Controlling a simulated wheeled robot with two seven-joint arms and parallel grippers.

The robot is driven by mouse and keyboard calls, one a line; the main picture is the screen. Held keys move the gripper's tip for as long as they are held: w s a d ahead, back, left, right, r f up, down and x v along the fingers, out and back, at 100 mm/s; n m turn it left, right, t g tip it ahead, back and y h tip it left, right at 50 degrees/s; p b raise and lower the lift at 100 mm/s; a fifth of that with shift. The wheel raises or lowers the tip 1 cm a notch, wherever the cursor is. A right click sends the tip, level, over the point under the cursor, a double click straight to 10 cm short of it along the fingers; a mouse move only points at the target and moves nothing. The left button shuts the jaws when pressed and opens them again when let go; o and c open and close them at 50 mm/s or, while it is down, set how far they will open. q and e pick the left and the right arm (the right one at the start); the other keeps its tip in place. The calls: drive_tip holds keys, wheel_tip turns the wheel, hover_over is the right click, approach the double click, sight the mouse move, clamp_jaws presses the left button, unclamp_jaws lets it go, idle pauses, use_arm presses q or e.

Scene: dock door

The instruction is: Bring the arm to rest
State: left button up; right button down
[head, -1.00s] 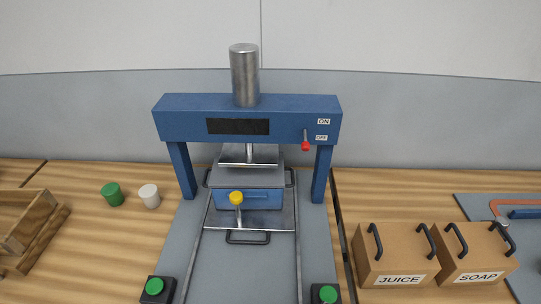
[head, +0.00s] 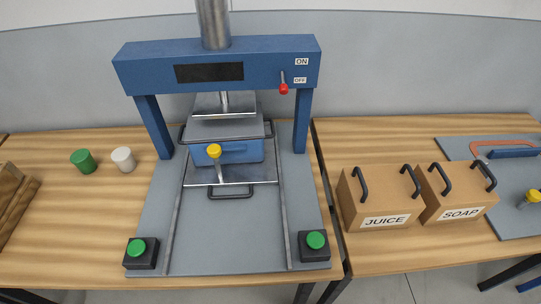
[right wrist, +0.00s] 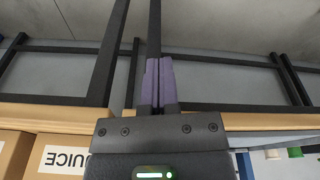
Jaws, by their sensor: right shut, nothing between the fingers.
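My right gripper (right wrist: 159,82) shows in the right wrist view. Its two purple fingers are together with nothing between them. It is apart from everything, with the table edge and dark table legs behind it. Neither gripper shows in the head view, and my left gripper is not seen at all.
A blue press (head: 218,62) stands on the table (head: 75,220) with a red lever (head: 283,88) beside the OFF label. Two green buttons (head: 136,248) (head: 316,240) sit at its front corners. Boxes marked JUICE (head: 380,200) and SOAP (head: 458,193) stand right. Floor shows in front.

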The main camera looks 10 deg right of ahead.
drive_tip(key=s+d+f+g+b, duration=0.1)
drive_tip(key=s+d+f+b, duration=0.2)
drive_tip(key=s+f, duration=1)
wheel_tip(320, 180, down, 3)
drive_tip(key=shift+s+r+b, duration=0.15)
drive_tip(key=shift+s+b, duration=0.2)
drive_tip(key=shift+b, duration=0.2)
